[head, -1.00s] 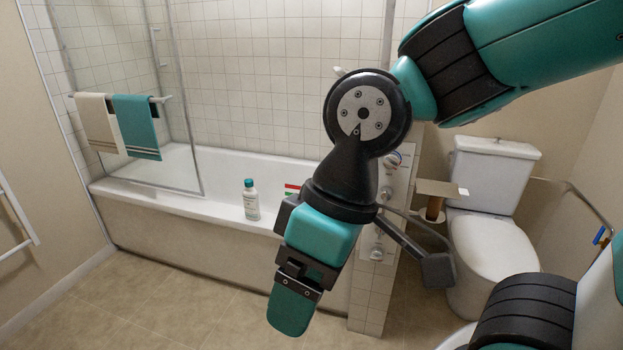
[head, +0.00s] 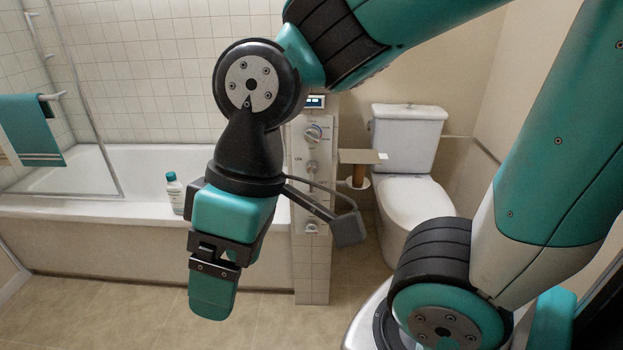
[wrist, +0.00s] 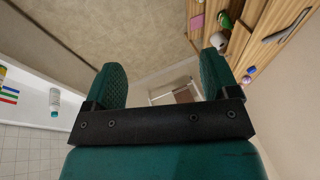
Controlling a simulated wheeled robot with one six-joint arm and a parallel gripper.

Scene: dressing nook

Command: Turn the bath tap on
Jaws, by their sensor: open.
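A white control panel (head: 313,175) stands on a tiled pillar at the right end of the bath (head: 100,205). It carries a small display, a dial (head: 314,133) with red and blue marks, a middle knob (head: 312,166) and a lower knob (head: 311,227). I cannot tell which of them is the bath tap. My gripper (head: 212,295) points down in front of the bath, left of the panel and apart from it. In the wrist view my gripper (wrist: 162,78) is open with nothing between its fingers. The panel does not clearly show there.
A bottle (head: 175,193) stands on the bath rim behind my gripper. A toilet (head: 410,190) and a paper holder with a shelf (head: 362,157) are right of the panel. A teal towel (head: 30,130) hangs at left. The wrist view shows a wooden surface (wrist: 258,45) with small items.

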